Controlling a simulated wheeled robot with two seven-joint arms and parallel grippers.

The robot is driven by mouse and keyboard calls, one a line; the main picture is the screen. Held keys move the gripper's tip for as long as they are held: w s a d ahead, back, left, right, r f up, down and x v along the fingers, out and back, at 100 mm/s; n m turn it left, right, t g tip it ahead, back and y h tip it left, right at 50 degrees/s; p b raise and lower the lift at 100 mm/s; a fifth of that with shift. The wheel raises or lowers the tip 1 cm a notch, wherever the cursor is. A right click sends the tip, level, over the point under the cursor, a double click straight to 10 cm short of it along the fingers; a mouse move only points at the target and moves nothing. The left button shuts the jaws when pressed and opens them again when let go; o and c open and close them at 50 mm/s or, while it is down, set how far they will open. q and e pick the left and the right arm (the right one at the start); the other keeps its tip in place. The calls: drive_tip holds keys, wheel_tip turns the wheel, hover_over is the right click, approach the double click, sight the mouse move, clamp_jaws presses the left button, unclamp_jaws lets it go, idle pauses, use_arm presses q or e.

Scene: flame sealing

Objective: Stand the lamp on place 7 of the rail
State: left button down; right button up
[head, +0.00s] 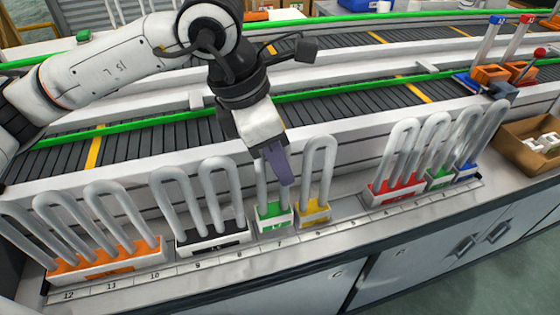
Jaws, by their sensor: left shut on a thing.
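A narrow lamp with a clear bent tube and a green base (273,214) is upright at the rail, behind the mark 7. My left gripper (280,168) comes down from above and is shut on this lamp's tube, partly hiding it. I cannot tell whether the base rests fully on the rail. The numbered rail (225,260) runs along the front of the counter, with 12 at the left and lower numbers rightward. My right gripper is not in view.
A yellow-based lamp (314,212) stands close on the right, near 6. A black-and-white-based lamp (211,240) stands left, near 8 to 10, and an orange-based one (106,264) farther left. A red-based lamp (396,192) stands right, past a free stretch. A conveyor (340,93) runs behind.

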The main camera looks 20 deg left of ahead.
use_arm(q)
drive_tip(key=shift+f+b, duration=0.8)
drive_tip(key=shift+b, duration=0.05)
drive_tip(key=shift+f, duration=0.1)
idle(0.5)
drive_tip(key=c, duration=1.6)
unclamp_jaws()
drive_tip(key=shift+c, duration=0.2)
drive_tip(key=v, duration=0.9)
drive_tip(key=shift+r, duration=0.35)
drive_tip(key=shift+s+a+r, duration=0.1)
drive_tip(key=shift+a+r, duration=0.05)
drive_tip(key=shift+r, duration=0.15)
